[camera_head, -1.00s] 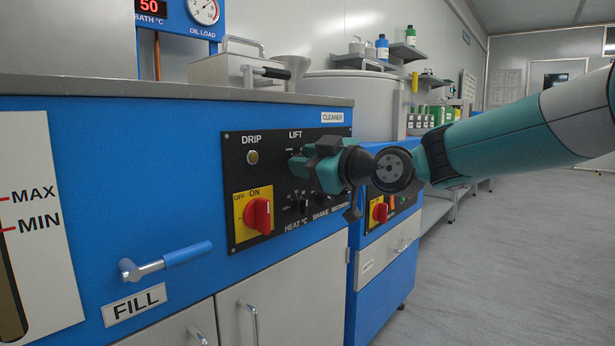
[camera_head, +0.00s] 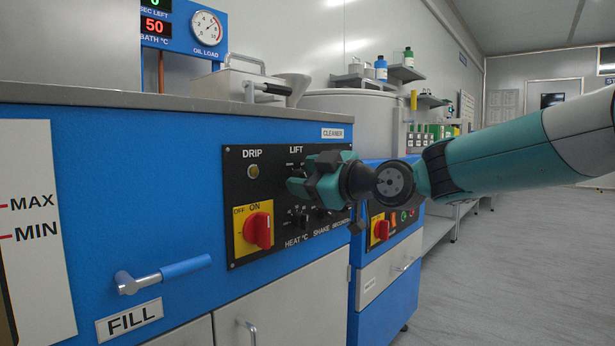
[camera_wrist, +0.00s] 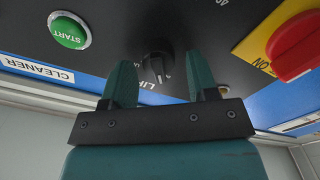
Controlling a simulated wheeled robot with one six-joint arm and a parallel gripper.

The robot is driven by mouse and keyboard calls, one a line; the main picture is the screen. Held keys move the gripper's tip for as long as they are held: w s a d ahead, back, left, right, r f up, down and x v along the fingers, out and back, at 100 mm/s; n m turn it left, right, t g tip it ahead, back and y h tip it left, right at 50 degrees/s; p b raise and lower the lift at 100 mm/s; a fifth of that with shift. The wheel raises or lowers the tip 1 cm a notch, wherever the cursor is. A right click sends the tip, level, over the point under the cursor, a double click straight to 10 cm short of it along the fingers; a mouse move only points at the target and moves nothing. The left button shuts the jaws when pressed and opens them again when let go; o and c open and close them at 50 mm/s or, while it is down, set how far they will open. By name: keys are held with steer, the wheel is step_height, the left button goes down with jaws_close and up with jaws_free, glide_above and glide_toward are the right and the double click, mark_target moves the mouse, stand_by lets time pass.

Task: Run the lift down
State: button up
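My gripper (camera_head: 298,182) is at the black control panel of the blue cleaner, just below the LIFT label (camera_head: 296,149). In the wrist view my gripper (camera_wrist: 161,82) has its two teal fingers apart. The black lift knob (camera_wrist: 156,62) shows between and beyond them, with clear gaps on both sides. It has a pale pointer mark, and the fingers partly cover the LIFT lettering. In the head view my gripper hides most of the knob. I cannot tell how far the fingertips are from the panel.
A red main switch (camera_head: 257,230) on yellow, a DRIP lamp (camera_head: 253,171) and heat knobs (camera_head: 298,218) are close by. A green START button (camera_wrist: 69,30) shows in the wrist view. A fill lever (camera_head: 165,272) sticks out at lower left. Floor at right is clear.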

steer(key=p+v, duration=0.2)
steer(key=v, duration=1.5)
steer(key=shift+s, duration=0.2)
steer(key=shift+d, duration=0.15)
steer(key=s+a+f+m+g+h+p, duration=0.1)
steer(key=s+f+m+g+h+p, duration=0.15)
steer(key=s, duration=0.35)
steer(key=s+a+f+m+g+h+p, duration=0.1)
steer(key=s+f+m+g+h+p, duration=0.1)
steer(key=s+g+p, duration=0.35)
steer(key=s+d+f+m+g+h+p, duration=0.1)
steer(key=s+d+m+h+p, duration=0.15)
steer(key=s, duration=0.45)
steer(key=s+d+f+m+g+h+p, duration=0.1)
steer(key=s+d+m+g+h, duration=0.15)
steer(key=s, duration=0.35)
step_height(320, 180, up, 37)
steer(key=m+p, duration=0.1)
steer(key=p, duration=3.5)
steer(key=shift+s+d+f+p, duration=0.2)
steer(key=shift+d+p, duration=0.2)
steer(key=shift+d, duration=0.1)
